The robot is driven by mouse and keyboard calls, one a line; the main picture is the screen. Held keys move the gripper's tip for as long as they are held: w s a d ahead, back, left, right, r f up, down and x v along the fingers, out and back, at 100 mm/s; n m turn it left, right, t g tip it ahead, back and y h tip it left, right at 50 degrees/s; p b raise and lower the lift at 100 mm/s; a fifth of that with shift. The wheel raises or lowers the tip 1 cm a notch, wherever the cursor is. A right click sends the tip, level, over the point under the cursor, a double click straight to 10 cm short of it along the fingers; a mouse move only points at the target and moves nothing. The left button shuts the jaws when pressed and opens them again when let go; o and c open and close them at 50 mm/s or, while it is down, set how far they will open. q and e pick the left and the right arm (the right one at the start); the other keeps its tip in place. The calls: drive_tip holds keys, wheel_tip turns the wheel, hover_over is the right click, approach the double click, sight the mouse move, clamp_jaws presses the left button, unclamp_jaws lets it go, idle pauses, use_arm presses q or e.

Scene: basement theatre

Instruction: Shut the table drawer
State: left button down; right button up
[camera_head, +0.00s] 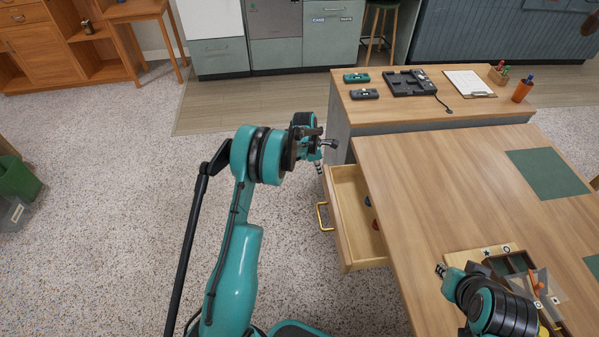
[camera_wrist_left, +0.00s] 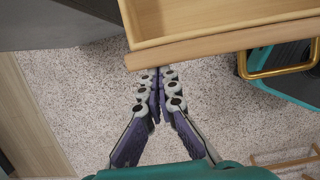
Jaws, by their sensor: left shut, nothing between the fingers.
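The table drawer (camera_head: 352,195) is pulled out from the left side of the wooden table (camera_head: 425,185). Its gold handle (camera_head: 321,216) is on the front, facing left. My left gripper (camera_head: 331,144) is near the far end of the drawer front. In the left wrist view its shut, empty fingers (camera_wrist_left: 160,76) point at the drawer front's edge (camera_wrist_left: 200,46), close to it; I cannot tell if they touch. The handle (camera_wrist_left: 280,72) lies to the right of them. My right gripper (camera_head: 440,270) is over the table's near part; its finger opening is unclear.
Small red and blue things (camera_head: 374,224) lie in the drawer. A tray of items (camera_head: 507,247) sits on the table near my right arm. A second wooden-topped counter (camera_head: 440,108) stands behind the table. The speckled floor left of the drawer is clear; a green bin (camera_head: 18,180) is far left.

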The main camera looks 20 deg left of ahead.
use_arm(q)
drive_tip(key=w+d, duration=0.1)
drive_tip(key=d, duration=0.2)
drive_tip(key=w+d, duration=0.2)
drive_tip(key=d, duration=0.1)
drive_tip(key=w+d, duration=0.2)
drive_tip(key=shift+w+d, duration=0.2)
drive_tip(key=shift+d, duration=0.2)
